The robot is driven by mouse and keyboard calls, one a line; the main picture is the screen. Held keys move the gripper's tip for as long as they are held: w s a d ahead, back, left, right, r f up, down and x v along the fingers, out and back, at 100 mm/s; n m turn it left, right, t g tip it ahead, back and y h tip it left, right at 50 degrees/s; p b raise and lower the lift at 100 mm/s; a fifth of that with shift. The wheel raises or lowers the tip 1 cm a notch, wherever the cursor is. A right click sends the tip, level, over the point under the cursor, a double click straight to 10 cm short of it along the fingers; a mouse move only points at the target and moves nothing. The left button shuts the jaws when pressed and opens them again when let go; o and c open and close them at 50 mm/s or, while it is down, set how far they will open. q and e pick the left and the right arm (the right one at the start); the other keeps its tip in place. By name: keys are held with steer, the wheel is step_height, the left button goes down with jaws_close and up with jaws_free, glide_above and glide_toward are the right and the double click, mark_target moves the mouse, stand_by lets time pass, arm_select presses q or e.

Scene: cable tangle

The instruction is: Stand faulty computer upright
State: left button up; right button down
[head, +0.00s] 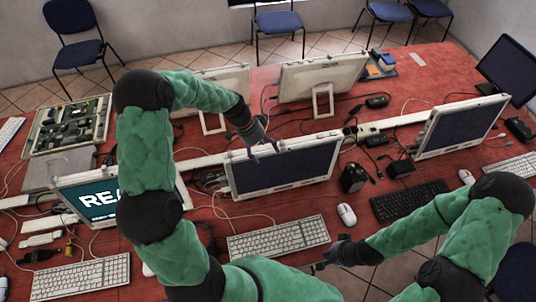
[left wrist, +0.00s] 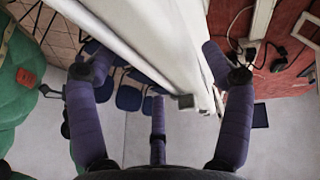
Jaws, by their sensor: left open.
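The computer with a dark screen and white frame (head: 283,168) stands near the middle of the red table, its screen facing me and leaning back slightly. I cannot tell from its look alone that it is the faulty one. My left gripper (head: 262,147) is at its top edge, left of the middle. In the left wrist view, the open purple fingers (left wrist: 160,90) lie on both sides of the white casing (left wrist: 135,42); contact is unclear. My right gripper (head: 322,266) is low over the table's front edge, away from the computer, too small to read.
A keyboard (head: 279,238) and a white mouse (head: 347,214) lie in front of the computer. A lit screen (head: 92,199) stands left, partly behind my left arm. Another dark-screened computer (head: 460,126) stands right. Cables and black adapters (head: 353,177) crowd the table.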

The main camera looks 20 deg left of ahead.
arm_select(q)
steer(key=v, duration=0.8)
steer(key=shift+s, duration=0.15)
